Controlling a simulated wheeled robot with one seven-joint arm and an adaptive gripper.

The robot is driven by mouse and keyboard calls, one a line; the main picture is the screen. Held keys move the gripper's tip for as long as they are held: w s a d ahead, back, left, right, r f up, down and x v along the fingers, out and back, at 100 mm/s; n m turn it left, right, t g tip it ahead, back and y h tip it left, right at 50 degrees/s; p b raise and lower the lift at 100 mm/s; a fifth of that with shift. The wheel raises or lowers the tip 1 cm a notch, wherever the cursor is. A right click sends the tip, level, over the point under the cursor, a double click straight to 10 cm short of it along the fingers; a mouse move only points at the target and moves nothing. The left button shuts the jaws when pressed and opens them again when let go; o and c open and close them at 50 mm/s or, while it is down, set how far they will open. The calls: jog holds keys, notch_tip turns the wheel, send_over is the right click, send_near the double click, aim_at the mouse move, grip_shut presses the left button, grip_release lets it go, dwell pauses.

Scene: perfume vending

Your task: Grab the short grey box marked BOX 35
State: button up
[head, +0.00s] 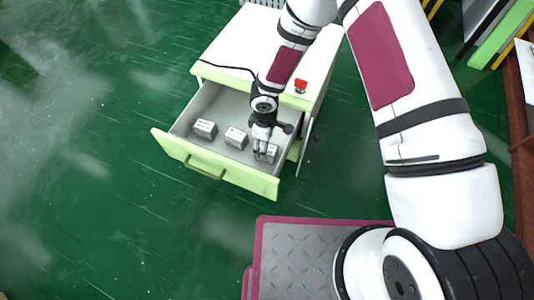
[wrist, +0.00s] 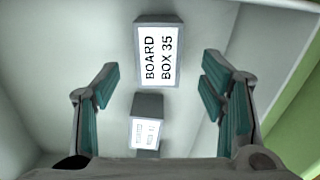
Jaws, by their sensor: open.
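The grey box marked BOARD BOX 35 (wrist: 158,56) stands in the open drawer, its white label facing up in the wrist view. In the head view it is the rightmost box (head: 271,151), partly hidden by my gripper (head: 262,150). My gripper is open above it, its two teal-padded fingers (wrist: 160,75) spread to the left and right of the box, with nothing held between them. The wrist view does not clearly show how far the fingertips are above the box.
Two more grey labelled boxes stand left of it, a middle box (head: 236,138) and a left box (head: 205,129). The pale green drawer front (head: 215,167) and the drawer walls enclose them. A red button (head: 300,86) sits on the cabinet top (head: 243,42).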

jog(key=shift+w+d+f+b, duration=0.1)
jog(key=shift+f+b, duration=0.65)
jog(key=shift+f, duration=0.95)
jog(key=shift+d+f+b, duration=0.1)
jog(key=shift+f+b, duration=0.6)
jog(key=shift+f, duration=1)
jog(key=c, duration=1.3)
